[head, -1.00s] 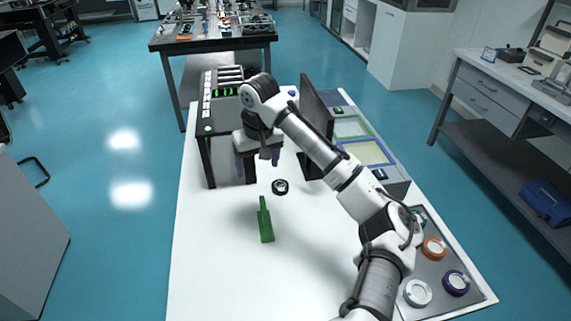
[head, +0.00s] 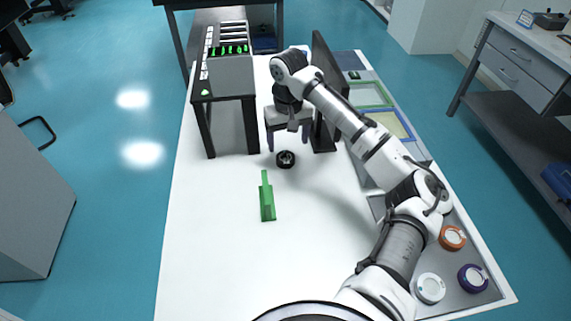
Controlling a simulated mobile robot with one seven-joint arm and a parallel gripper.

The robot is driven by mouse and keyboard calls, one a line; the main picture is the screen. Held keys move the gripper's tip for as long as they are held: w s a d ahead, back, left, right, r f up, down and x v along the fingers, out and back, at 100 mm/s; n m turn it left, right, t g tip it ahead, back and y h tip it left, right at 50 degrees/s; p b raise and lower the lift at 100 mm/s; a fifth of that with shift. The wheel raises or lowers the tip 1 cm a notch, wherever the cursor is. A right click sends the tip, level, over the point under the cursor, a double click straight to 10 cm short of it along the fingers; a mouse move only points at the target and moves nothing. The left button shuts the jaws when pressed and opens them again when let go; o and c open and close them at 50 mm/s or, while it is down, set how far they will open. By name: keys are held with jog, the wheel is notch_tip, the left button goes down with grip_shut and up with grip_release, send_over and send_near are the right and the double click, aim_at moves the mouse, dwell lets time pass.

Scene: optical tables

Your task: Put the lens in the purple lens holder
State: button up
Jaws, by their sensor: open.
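The lens (head: 285,159), a small black ring with a pale centre, lies on the white table near its middle. The purple lens holder (head: 473,278) is a round purple ring with a white middle, on the grey panel at the table's front right. My gripper (head: 287,143) is open, its two fingers pointing down, just behind and above the lens in the picture. The fingers look apart from the lens; their exact height over the table is hard to tell. Nothing shows between them.
A black frame stand (head: 225,85) is at the left and a dark upright panel (head: 325,90) at the right of my gripper. Orange (head: 452,237) and white (head: 430,288) holders flank the purple one. The front left table is clear.

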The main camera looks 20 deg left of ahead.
aim_at(285, 157)
jog(key=shift+a+f+b, duration=0.2)
jog(key=shift+f+b, duration=1.2)
jog(key=shift+a+f+b, duration=0.15)
jog(key=shift+f+b, duration=1.2)
jog(key=shift+f, duration=0.05)
jog(key=shift+s+r, duration=0.1)
jog(key=c, duration=1.2)
notch_tip(285, 157, up, 28)
jog(key=shift+r+b, duration=0.1)
jog(key=shift+b, duration=0.2)
